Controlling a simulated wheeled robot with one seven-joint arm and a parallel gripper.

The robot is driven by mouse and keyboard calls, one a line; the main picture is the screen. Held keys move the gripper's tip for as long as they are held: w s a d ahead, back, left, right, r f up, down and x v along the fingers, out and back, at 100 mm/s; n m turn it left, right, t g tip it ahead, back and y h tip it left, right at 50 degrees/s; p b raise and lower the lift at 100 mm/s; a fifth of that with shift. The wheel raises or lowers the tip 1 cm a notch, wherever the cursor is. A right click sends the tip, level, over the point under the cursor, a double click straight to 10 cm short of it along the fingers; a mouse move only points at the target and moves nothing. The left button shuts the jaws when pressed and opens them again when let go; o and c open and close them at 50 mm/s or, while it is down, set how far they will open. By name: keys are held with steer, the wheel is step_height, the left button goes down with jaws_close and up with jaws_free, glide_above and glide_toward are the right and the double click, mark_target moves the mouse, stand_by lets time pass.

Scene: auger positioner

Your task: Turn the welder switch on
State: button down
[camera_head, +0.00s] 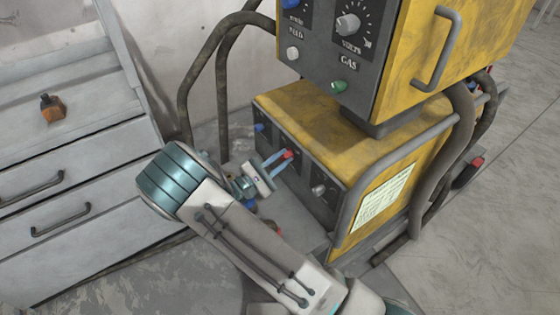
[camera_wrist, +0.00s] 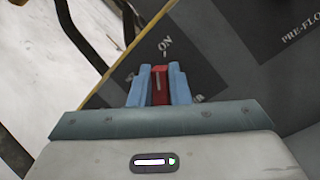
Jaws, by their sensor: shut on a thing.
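The welder (camera_head: 315,120) is a yellow box with a dark front panel, low in the middle of the head view. Its red switch (camera_wrist: 159,84) shows in the wrist view between my two blue fingers, just below the word "ON" on the panel. My gripper (camera_wrist: 159,90) is shut on the red switch, with one finger on each side. In the head view my gripper (camera_head: 282,160) reaches the panel from the left, and a bit of red shows at the fingertips. The lower part of the switch is hidden by my gripper.
A second yellow unit (camera_head: 400,60) with knobs and a handle stands above the welder. Open floor (camera_head: 500,220) lies at the right.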

steer(key=shift+f+m+g, duration=0.15)
steer(key=shift+m+g, duration=0.15)
steer(key=shift+m, duration=0.3)
steer(key=c, duration=1.4)
jaws_free()
steer(key=shift+o, duration=0.2)
steer(key=s+a+p, duration=0.1)
steer(key=s+a, duration=0.6)
steer(key=a, duration=0.4)
steer(key=shift+s+f+p, duration=0.15)
steer(key=shift+s+p, duration=0.1)
steer(key=shift+p, duration=0.1)
